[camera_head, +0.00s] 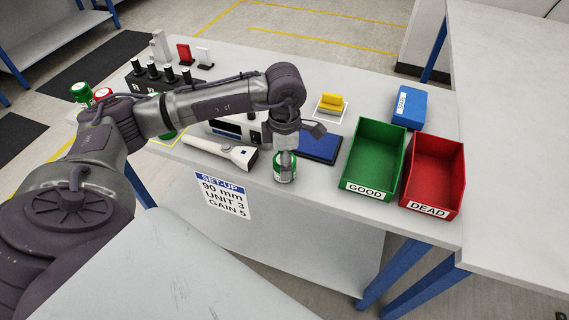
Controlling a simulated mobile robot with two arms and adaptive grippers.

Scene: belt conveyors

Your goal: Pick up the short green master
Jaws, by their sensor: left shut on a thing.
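A short green-and-white can (284,173), which looks like the green master, is at the front edge of the table. My left gripper (285,157) points down at its top and is shut on it. I cannot tell whether the can touches the table. Another green-topped can (81,91) and a red-topped can (103,94) stand at the far left, partly behind my left arm. A further green item (166,131) is mostly hidden by that arm. My right gripper is not in view.
A white handheld torch-like device (222,151) lies left of the can, and a blue pad (318,147) lies behind right. A green GOOD bin (373,150), a red DEAD bin (437,170) and a blue box (409,107) are at the right. A yellow block (332,103) stands behind.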

